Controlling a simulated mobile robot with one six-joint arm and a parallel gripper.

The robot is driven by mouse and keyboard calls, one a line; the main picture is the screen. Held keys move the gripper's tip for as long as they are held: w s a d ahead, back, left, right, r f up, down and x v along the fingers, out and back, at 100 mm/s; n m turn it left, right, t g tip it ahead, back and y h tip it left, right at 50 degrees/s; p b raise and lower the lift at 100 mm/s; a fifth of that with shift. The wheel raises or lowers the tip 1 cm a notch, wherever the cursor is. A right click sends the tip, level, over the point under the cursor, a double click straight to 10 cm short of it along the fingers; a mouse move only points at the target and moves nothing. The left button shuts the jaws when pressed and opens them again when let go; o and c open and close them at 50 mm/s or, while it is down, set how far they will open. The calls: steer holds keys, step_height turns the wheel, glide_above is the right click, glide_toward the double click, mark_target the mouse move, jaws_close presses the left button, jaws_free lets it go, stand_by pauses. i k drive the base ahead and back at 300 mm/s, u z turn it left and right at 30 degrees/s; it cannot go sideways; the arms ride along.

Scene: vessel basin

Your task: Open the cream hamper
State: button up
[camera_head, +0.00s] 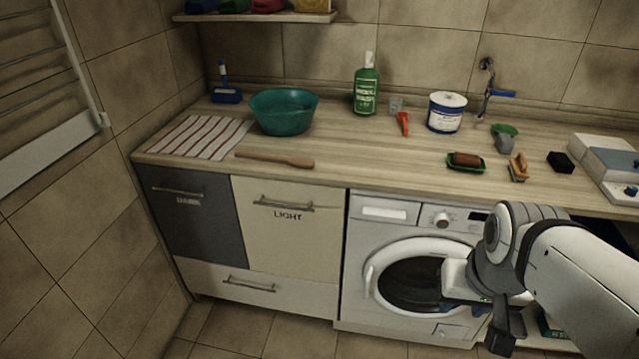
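The cream hamper (292,240) is a cream front labelled "LIGHT" in the cabinet under the counter. It looks shut, flush with the fronts beside it. Its metal bar handle (284,205) runs across near the top edge. My gripper (482,316) is at the lower right, in front of the washing machine, well to the right of the hamper and apart from it. A dark finger part shows pointing down. My wrist hides the rest, so I cannot tell how far the fingers are apart. Nothing of the hamper is hidden.
A dark grey front (198,215) is left of the hamper, a drawer (250,286) below it, the washing machine (375,235) right of it. Tiled floor in front is clear.

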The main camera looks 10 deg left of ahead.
mark_target(293, 230)
steer(key=u, duration=0.3)
steer(key=i, duration=0.55)
steer(key=u, duration=0.9)
